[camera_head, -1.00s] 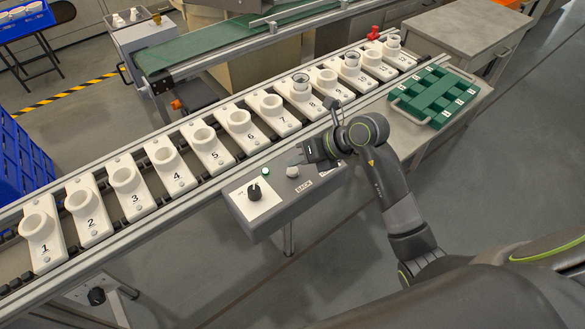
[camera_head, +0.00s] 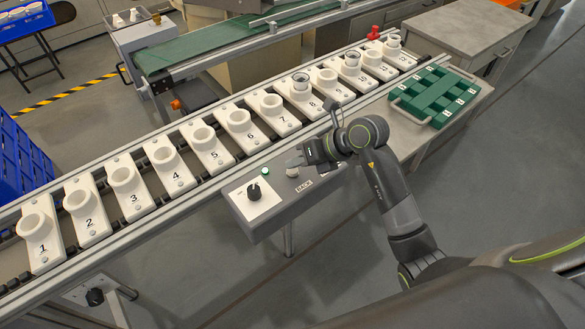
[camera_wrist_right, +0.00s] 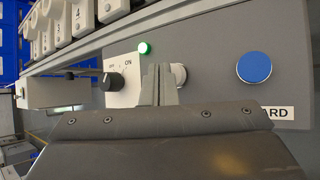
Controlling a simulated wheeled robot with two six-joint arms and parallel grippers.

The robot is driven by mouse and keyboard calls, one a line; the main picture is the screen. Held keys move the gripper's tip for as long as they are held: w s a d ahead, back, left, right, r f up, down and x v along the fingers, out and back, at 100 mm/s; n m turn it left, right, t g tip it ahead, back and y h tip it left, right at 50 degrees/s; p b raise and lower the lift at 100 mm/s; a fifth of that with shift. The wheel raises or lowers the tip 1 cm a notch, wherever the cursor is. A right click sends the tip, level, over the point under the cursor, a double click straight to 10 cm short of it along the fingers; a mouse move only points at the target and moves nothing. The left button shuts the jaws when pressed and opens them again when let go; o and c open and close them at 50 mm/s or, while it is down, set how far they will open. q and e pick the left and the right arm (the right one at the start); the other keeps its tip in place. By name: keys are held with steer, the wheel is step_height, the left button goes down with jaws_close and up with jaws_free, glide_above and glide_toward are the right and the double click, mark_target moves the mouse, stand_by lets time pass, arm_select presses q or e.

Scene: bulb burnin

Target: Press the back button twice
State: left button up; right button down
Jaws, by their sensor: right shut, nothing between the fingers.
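The grey control box (camera_head: 262,222) stands at the front edge of the conveyor. Its pale back button (camera_head: 292,172) is above the BACK label (camera_head: 304,187). My right gripper (camera_head: 296,161) is shut and empty, with its fingertips beside and just above that button. In the right wrist view, the shut fingers (camera_wrist_right: 160,84) partly overlap the pale button (camera_wrist_right: 180,74); I cannot tell whether they touch it. A blue button (camera_wrist_right: 254,67) with a partly hidden label ending in "ARD" is to the right. My left gripper is not in view.
The box also has a black knob (camera_head: 254,191) and a lit green lamp (camera_head: 265,171). Numbered white holders (camera_head: 128,188) line the conveyor behind it. A green tray (camera_head: 436,95) sits on a grey surface at the right.

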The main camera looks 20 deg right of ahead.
mark_target(297, 171)
steer(key=shift+f+b, duration=0.4)
steer(key=shift+f, duration=0.1)
stand_by(0.4)
stand_by(0.3)
steer(key=shift+r+p, duration=0.8)
steer(key=shift+r, duration=0.25)
step_height(297, 171, up, 5)
steer(key=p, duration=0.4)
stand_by(0.4)
